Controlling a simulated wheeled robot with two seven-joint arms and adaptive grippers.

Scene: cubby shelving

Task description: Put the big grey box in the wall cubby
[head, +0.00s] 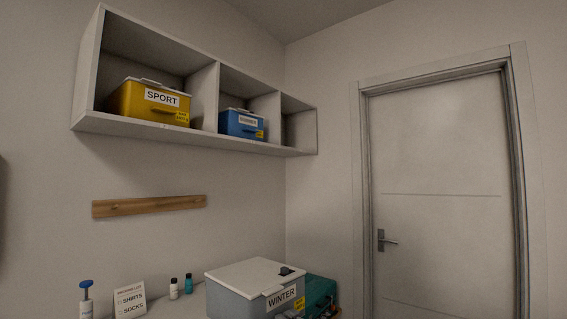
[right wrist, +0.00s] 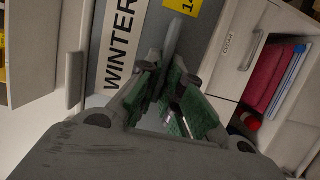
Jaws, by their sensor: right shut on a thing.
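The big grey box (head: 240,300), labelled WINTER, has a white lid and sits low in the head view, at the counter. Its label side fills the top of the right wrist view (right wrist: 95,60). My right gripper (right wrist: 172,85), with green finger pads, is shut on the box's grey handle (right wrist: 174,40). The wall cubby (head: 150,128) is high on the left wall. Its left compartment holds a yellow SPORT box (head: 135,104), its middle one a blue box (head: 232,125), and its right compartment (head: 299,130) is empty. My left gripper is not in view.
A wooden rail (head: 150,206) is below the cubby. A closed door (head: 440,200) is right.

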